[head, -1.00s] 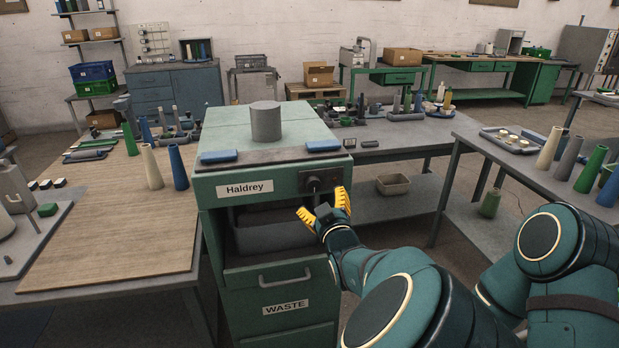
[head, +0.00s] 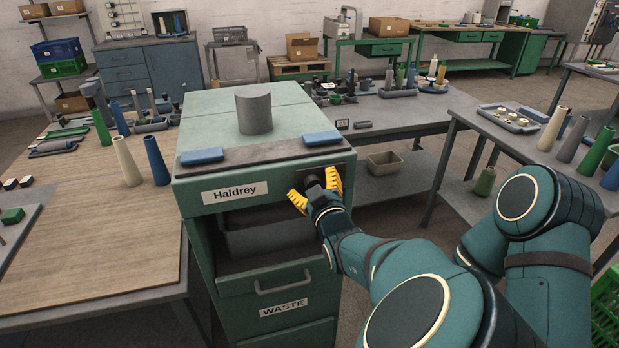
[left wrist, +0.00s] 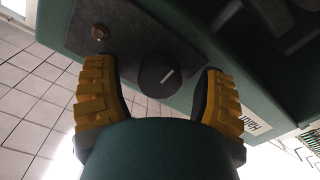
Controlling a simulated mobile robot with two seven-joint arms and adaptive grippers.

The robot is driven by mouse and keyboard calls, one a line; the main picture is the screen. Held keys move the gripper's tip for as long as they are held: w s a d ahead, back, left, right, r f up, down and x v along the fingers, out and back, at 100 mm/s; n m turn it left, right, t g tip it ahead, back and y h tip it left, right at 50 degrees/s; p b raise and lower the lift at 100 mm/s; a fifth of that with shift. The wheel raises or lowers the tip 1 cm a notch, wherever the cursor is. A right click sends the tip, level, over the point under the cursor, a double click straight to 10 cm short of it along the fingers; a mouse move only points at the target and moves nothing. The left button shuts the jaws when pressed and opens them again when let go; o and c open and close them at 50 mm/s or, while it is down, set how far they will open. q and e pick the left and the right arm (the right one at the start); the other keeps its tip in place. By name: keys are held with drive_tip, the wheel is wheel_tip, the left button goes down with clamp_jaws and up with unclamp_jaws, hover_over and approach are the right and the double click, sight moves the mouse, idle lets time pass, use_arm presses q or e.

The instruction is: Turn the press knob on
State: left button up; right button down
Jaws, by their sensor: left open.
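The press knob (left wrist: 158,75) is a round black dial with a light pointer line, set on a dark plate of the green cabinet (head: 262,185) labelled Haldrey. In the left wrist view the pointer line is slanted. My left gripper (head: 317,192) is open with its yellow-padded fingers on either side of the knob; a gap shows between the knob and each finger in the left wrist view. In the head view the knob is mostly hidden behind the gripper. My right gripper is not in view.
A grey cylinder (head: 254,113) and two blue blocks (head: 202,156) (head: 321,138) sit on the cabinet top. A WASTE drawer (head: 284,306) is below. A wooden table (head: 75,235) with cones stands left, a grey table (head: 500,135) right.

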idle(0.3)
use_arm(q)
drive_tip(key=c, duration=1.2)
